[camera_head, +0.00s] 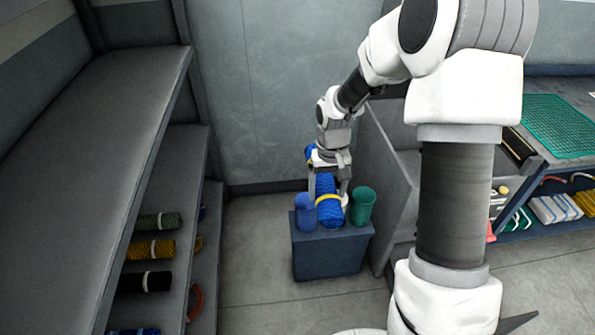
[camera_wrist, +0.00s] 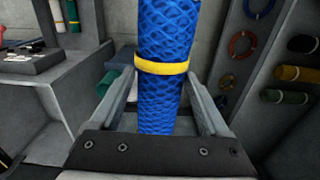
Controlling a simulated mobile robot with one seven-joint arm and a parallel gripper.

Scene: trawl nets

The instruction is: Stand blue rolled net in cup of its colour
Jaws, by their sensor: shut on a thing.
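The blue rolled net (camera_head: 328,206) with a yellow band is between the fingers of my gripper (camera_head: 329,188). It stands nearly upright, slightly tilted, in front of the top of a dark blue block. In the wrist view the net (camera_wrist: 165,42) rises between both fingers of my gripper (camera_wrist: 160,105), its band across the middle. The blue cup (camera_head: 305,213) is just left of the net in the head view, on the block. I cannot tell whether the net's lower end touches the block; it appears beside the blue cup, not inside it.
A green cup (camera_head: 363,207) stands at the right of the block (camera_head: 328,260). Shelves at left hold several rolled nets, including a yellow one (camera_head: 150,249). A grey panel (camera_head: 387,185) rises right of the block. Floor in front is clear.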

